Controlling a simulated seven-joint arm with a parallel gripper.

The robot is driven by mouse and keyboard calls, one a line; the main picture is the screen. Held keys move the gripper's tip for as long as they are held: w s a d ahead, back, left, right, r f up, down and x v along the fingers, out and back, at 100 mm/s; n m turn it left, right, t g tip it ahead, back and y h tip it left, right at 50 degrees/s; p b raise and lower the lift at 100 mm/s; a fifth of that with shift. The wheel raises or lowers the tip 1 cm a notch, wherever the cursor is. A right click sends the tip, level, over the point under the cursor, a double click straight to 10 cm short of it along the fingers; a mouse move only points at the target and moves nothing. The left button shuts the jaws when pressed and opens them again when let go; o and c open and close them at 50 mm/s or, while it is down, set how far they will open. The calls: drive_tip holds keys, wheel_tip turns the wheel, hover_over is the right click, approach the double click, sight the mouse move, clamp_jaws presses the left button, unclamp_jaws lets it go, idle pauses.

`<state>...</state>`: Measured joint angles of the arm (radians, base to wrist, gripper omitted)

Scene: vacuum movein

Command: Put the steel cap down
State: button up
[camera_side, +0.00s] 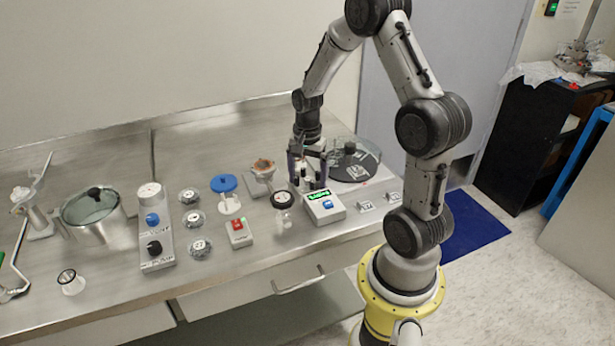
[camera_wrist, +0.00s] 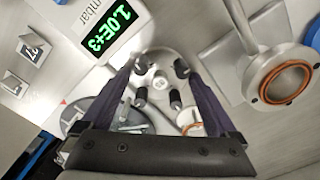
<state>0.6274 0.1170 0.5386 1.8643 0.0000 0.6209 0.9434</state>
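My gripper (camera_wrist: 160,80) has its two dark fingers spread, with black pads at the tips. A round, shiny steel piece, which looks like the steel cap (camera_wrist: 160,55), shows between and behind the pads in the wrist view. Whether the pads touch it is not clear. In the side view my gripper (camera_side: 307,183) points down, low over the bench behind the display box. The cap cannot be made out there, as the fingers and the box hide that spot.
The white display box (camera_side: 324,206) stands just in front of my gripper. A flanged steel port with an orange ring (camera_side: 263,168) is to its left. A glass-covered dark disc (camera_side: 352,170) stands to its right.

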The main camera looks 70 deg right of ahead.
sight(307, 178)
wheel_tip(307, 178, up, 12)
drive_tip(key=a+r+n+t, duration=0.1)
drive_tip(key=a+r+n, duration=0.3)
drive_tip(key=a, duration=0.2)
drive_tip(key=s+a+r+n+t, duration=0.4)
drive_tip(key=s+a+n, duration=0.8)
drive_tip(key=a+n, duration=0.2)
drive_tip(key=shift+a+t, duration=0.25)
drive_tip(key=shift+t, duration=0.05)
idle(0.5)
